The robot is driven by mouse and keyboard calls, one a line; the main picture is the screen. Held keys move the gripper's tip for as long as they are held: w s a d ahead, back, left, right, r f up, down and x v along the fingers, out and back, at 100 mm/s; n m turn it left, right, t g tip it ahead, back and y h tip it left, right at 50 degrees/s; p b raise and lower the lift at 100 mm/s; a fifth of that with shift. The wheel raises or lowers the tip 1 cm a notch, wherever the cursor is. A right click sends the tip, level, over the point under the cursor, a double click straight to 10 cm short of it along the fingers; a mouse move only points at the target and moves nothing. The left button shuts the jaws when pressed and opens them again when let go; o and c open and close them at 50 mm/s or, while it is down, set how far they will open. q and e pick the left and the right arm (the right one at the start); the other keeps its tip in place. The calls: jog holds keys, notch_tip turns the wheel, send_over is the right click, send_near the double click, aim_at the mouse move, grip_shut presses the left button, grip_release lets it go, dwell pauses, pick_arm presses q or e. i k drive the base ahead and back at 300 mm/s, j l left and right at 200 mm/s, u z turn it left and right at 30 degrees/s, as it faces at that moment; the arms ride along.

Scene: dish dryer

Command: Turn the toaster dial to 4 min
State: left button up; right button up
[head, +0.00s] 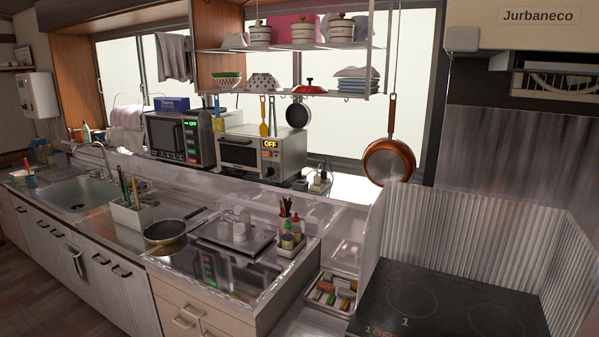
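The toaster (262,150) is a silver box oven with a glass door, standing on the raised back ledge by the window in the head view. Neither of my grippers shows in the head view.
A microwave (180,138) stands just left of the toaster. In front are a counter with a pan (166,236), a tray (232,236) and a condiment caddy (291,236). A black stove (440,305) is at the right. A copper pan (389,162) hangs right of the toaster.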

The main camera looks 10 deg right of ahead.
aim_at(271, 171)
jog(key=i+j+z, duration=0.2)
jog(key=i+z, duration=0.25)
jog(key=i+j+z, duration=0.2)
jog(key=j+z, duration=0.25)
jog(key=l, duration=0.1)
